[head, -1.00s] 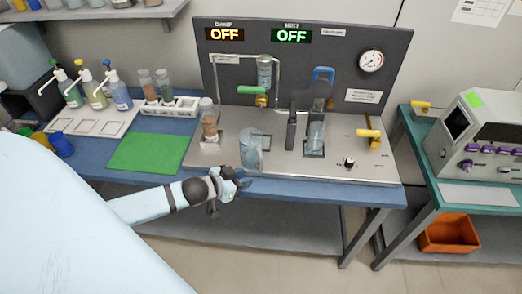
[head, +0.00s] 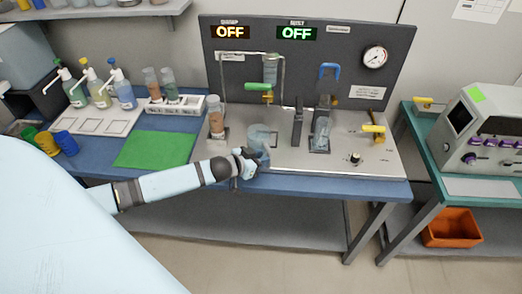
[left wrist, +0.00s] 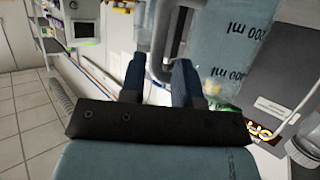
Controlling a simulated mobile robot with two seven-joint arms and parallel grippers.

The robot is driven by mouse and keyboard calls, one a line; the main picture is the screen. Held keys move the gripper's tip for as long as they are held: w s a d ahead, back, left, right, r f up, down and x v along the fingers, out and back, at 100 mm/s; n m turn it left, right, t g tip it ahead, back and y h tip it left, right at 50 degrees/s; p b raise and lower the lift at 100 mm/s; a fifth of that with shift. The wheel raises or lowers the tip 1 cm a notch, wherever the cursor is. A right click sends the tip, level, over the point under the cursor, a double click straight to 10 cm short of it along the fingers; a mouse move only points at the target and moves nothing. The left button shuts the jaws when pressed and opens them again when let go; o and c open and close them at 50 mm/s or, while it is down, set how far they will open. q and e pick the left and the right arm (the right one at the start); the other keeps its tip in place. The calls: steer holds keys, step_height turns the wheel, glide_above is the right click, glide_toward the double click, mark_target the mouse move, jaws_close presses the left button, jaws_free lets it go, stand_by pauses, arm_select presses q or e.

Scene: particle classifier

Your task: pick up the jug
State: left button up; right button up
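The jug (head: 260,138) is a clear bluish vessel standing near the front edge of the steel panel base. It also shows in the left wrist view (left wrist: 222,42), large, with volume marks and a grey handle. My left gripper (head: 252,164) is right at the jug's front side and hides its lower part in the head view. In the left wrist view my left gripper (left wrist: 160,68) has its two blue fingers apart. The handle shows at and between the fingertips; I cannot tell whether they touch it. My right gripper is in neither view.
A capped bottle (head: 216,122) stands left of the jug. A black clamp stand (head: 298,127) and a clear cylinder (head: 321,132) stand to its right. A green mat (head: 155,150) lies left on the blue table. A green-handled valve (head: 259,87) is behind.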

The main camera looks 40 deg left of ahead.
arm_select(q)
steer(key=x, duration=0.4)
steer(key=shift+d+f+p, duration=0.1)
steer(key=shift+f+p, duration=0.2)
steer(key=shift+f, duration=0.05)
steer(key=shift+c, duration=0.3)
jaws_close()
steer(key=shift+r, duration=0.1)
steer(key=shift+r, duration=0.1)
